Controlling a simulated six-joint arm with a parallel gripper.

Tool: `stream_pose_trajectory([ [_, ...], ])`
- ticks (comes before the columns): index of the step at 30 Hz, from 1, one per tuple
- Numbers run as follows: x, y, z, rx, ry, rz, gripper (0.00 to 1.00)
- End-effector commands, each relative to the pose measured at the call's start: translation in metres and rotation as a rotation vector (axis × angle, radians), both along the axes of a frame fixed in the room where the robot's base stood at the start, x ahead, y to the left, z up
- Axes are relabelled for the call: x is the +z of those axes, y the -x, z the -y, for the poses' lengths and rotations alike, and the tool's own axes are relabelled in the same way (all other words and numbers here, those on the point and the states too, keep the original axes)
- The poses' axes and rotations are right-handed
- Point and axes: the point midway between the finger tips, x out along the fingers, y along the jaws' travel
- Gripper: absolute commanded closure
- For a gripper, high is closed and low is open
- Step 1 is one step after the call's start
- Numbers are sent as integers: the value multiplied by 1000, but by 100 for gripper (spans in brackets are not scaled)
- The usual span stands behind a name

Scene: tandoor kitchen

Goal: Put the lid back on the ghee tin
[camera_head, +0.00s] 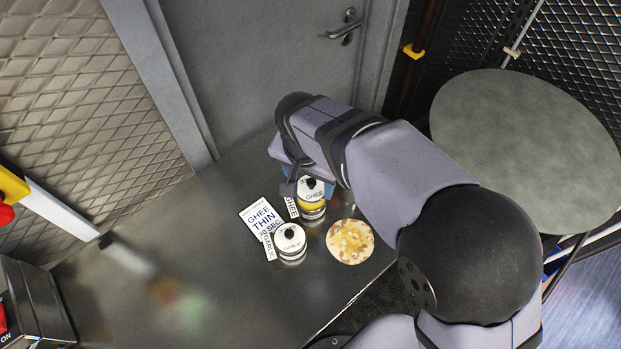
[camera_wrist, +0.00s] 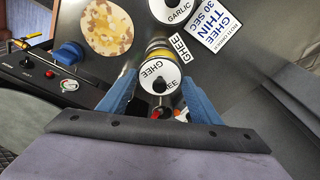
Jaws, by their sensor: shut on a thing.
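The ghee tin (camera_head: 312,211) stands on the metal counter, with a yellow band around its body. Its white lid (camera_head: 314,187), marked GHEE with a black knob, is over the tin's mouth. In the wrist view the lid (camera_wrist: 153,72) sits between my two blue fingers and hides most of the tin (camera_wrist: 157,45). My gripper (camera_wrist: 160,78) is shut on the lid, one finger on each side. In the head view my gripper (camera_head: 303,178) is partly hidden by my arm. I cannot tell whether the lid touches the tin's rim.
A garlic tin (camera_head: 290,249) with a white knobbed lid stands close in front of the ghee tin. A printed ghee card (camera_head: 262,217) lies to the left, and a flatbread (camera_head: 350,242) to the right. The counter's left side is mostly clear. A round grey table (camera_head: 525,130) is at right.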

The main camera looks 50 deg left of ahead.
Motion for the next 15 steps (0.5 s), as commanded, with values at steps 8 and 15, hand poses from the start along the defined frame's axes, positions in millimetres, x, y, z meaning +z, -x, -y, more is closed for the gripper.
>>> stream_pose_trajectory([
  [8, -27, 0, 0, 0, 0, 0, 63],
  [15, -38, 0, 0, 0, 1, 0, 63],
])
